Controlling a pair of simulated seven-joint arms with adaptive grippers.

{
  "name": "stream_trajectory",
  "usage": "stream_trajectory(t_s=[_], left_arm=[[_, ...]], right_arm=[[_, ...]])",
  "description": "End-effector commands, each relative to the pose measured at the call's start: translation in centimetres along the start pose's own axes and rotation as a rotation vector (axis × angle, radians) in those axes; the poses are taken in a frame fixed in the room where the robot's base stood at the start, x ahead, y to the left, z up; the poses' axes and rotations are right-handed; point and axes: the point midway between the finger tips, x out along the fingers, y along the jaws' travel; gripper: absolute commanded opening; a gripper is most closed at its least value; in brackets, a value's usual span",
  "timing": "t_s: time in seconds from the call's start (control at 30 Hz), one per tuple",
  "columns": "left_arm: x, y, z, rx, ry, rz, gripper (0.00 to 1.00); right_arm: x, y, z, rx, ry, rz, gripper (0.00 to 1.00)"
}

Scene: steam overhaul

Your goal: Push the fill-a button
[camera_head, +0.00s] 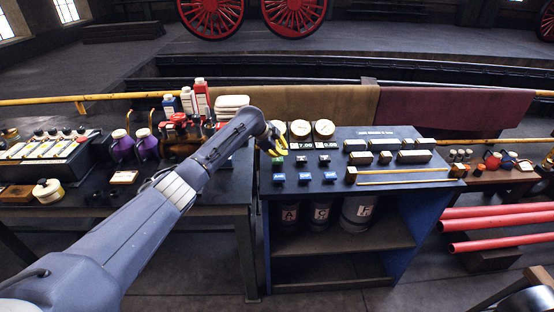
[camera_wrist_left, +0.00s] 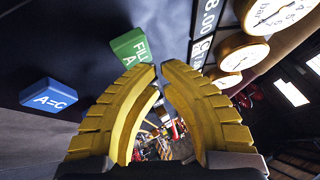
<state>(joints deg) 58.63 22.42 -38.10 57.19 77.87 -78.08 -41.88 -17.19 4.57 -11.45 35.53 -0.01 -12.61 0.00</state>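The fill-a button is a green block labelled "FILL A" (camera_wrist_left: 130,45) in the left wrist view, just beyond and left of my left gripper's fingertips. In the head view a green button (camera_head: 278,160) shows at the left of the upper row, just below the gripper. My left gripper (camera_wrist_left: 159,70) has yellow fingers with tips drawn together and only a narrow gap, nothing between them. In the head view this gripper (camera_head: 279,150) is over the panel's left part. I cannot tell whether it touches the button. My right gripper is not in view.
A blue "A=C" button (camera_wrist_left: 48,96) lies nearby, in a row of blue buttons (camera_head: 305,177). Round gauges (camera_head: 324,128) and number displays (camera_head: 327,144) stand behind. Grey blocks (camera_head: 414,156) and a yellow rod (camera_head: 405,181) lie right. Labelled cylinders (camera_head: 357,212) are below.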

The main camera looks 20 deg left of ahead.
Motion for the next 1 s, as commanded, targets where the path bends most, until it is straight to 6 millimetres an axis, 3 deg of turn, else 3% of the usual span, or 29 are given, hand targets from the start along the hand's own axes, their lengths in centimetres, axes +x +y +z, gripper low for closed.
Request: stream_trajectory(t_s=[0.7,1.0], left_arm=[[-4.1,-2.3,-2.2,-0.001,0.001,-0.002,0.0],[-4.8,-2.6,-2.5,0.0,-0.001,0.0,0.0]], right_arm=[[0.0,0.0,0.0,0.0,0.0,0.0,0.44],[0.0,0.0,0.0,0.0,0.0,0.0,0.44]])
